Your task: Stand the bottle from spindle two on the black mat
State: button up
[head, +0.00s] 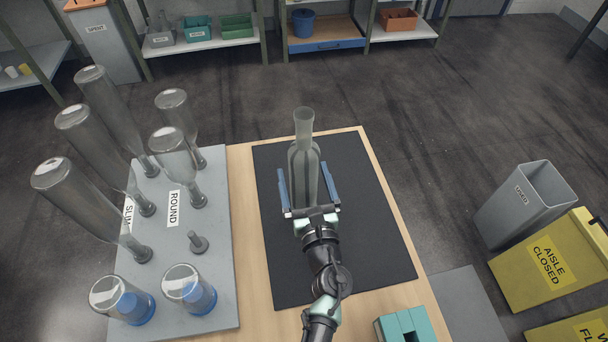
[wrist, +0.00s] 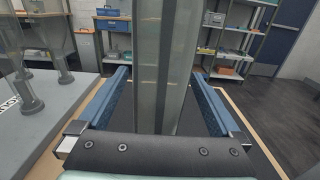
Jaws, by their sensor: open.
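A clear glass bottle (head: 304,160) is upright, neck up, over the black mat (head: 375,230). It appears to stand on the mat, but its base is hidden behind my gripper. My gripper (head: 306,182) is open, with one blue finger on each side of the bottle. In the wrist view, the bottle (wrist: 162,70) rises between the fingers, with a visible gap on both sides. One spindle (head: 197,243) on the grey board (head: 215,265) is bare, in the row labelled ROUND. Spindle numbers cannot be read.
Several glass bottles hang upside down on the board's other spindles, left of the mat. Two short glass vessels with blue contents (head: 190,290) are at its front. A teal block (head: 405,325) lies near the front. The mat's right side is clear. A grey bin (head: 520,205) stands right.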

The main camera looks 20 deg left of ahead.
jog(key=v, duration=1.2)
jog(key=w+d+r+m+t+h, duration=0.35)
jog(key=r+m, duration=0.45)
jog(key=r, duration=0.5)
jog(key=w+d+r+m+t+h, duration=0.2)
jog(key=d+r+m+t+h, duration=0.15)
jog(key=r+m, duration=0.65)
jog(key=w+d+r+m+t+h, duration=0.2)
jog(key=d+r+m+t+h, duration=0.25)
jog(key=r, duration=1.05)
jog(key=s+a+r+m, duration=0.1)
jog(key=s+r+m, duration=0.4)
jog(key=r+m, duration=0.5)
jog(key=s+a+r+m+y, duration=0.1)
jog(key=s+r+m, duration=0.4)
jog(key=r+m, duration=0.5)
jog(key=shift+t+b, duration=0.4)
jog(key=shift+t, duration=0.05)
jog(key=shift+r+y, duration=0.15)
jog(key=shift+y, duration=0.1)
